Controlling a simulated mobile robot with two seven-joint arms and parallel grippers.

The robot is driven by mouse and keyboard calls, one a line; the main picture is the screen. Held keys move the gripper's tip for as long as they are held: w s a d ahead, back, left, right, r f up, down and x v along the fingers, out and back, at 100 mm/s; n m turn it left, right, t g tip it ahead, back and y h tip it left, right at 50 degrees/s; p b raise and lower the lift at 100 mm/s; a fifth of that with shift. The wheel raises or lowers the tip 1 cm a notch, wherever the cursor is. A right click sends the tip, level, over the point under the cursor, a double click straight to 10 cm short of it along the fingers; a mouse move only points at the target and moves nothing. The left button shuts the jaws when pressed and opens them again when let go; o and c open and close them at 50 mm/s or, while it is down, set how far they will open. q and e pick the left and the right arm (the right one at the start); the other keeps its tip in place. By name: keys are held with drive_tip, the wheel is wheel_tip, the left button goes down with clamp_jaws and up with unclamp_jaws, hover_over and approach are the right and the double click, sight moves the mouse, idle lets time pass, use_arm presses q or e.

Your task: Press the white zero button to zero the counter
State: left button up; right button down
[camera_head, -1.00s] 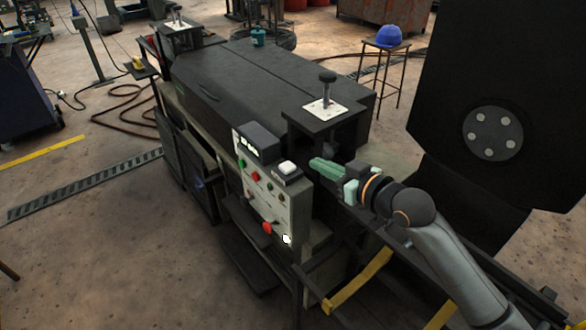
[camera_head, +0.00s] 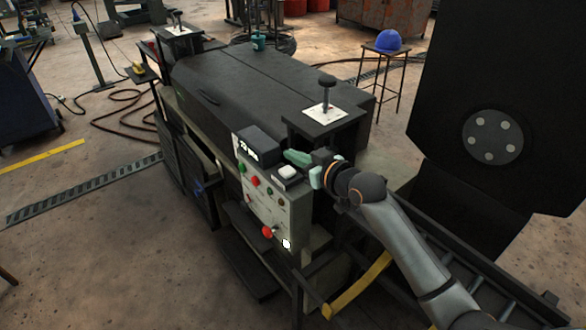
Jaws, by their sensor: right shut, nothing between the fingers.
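A white square button (camera_head: 288,171) sits on a small black box at the upper right of the control panel (camera_head: 273,214). The counter (camera_head: 262,144) is a dark box with a small lit display on its front, too small to read surely. My right gripper (camera_head: 289,155), with pale green fingers, is shut and empty. In the picture its fingertips are just above the white button, between it and the counter; I see a gap and cannot tell their height. My left gripper is not in view.
The panel also has red and green buttons, a large red button (camera_head: 267,231) and a white round spot (camera_head: 286,243). A lever on a white plate (camera_head: 324,115) stands behind my gripper. A yellow bar (camera_head: 358,287) lies below my right arm.

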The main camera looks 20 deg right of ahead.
sight(293, 179)
drive_tip(key=f, duration=0.3)
drive_tip(key=shift+w+a+f, duration=0.1)
drive_tip(key=shift+w+f, duration=0.15)
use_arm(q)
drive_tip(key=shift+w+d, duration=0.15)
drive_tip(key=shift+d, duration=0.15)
use_arm(e)
drive_tip(key=shift+f, duration=0.35)
drive_tip(key=shift+f, duration=0.1)
